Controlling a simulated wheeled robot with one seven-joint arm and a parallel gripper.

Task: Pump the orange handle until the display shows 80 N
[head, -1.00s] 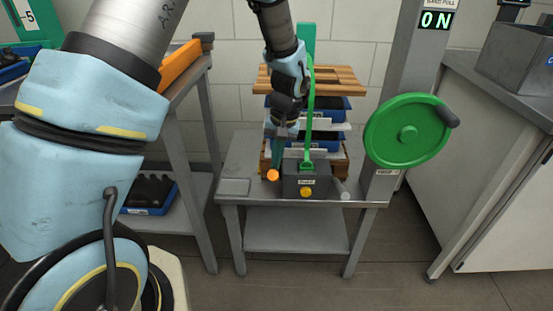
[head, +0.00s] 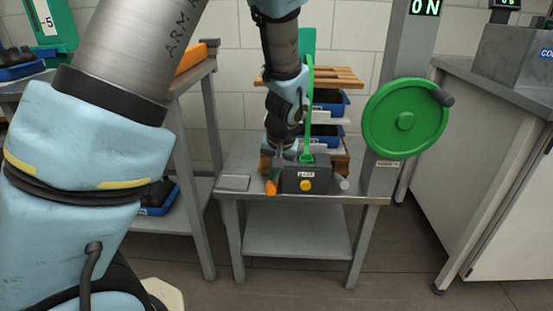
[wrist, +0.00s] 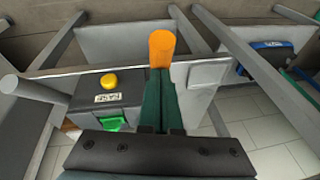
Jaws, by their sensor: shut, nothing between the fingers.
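The orange handle (head: 271,187) sticks out at the front left of a dark grey box (head: 306,180) on a small grey table. In the wrist view the orange handle (wrist: 162,48) lies straight ahead, just beyond the fingertips. My gripper (wrist: 160,76) is shut, with its two dark green fingers side by side and nothing between them. In the head view my gripper (head: 274,174) is at the handle from above. The tips seem to meet the handle, but I cannot tell if they press on it. The display (head: 425,7) on the grey post reads 0 N.
The box carries a yellow button (head: 306,185), an upright green lever (head: 309,110) and a grey bar (head: 342,184) at its right. A green wheel (head: 405,118) stands to the right. Blue bins (head: 328,103) are behind. The table's left part (head: 236,182) is mostly free.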

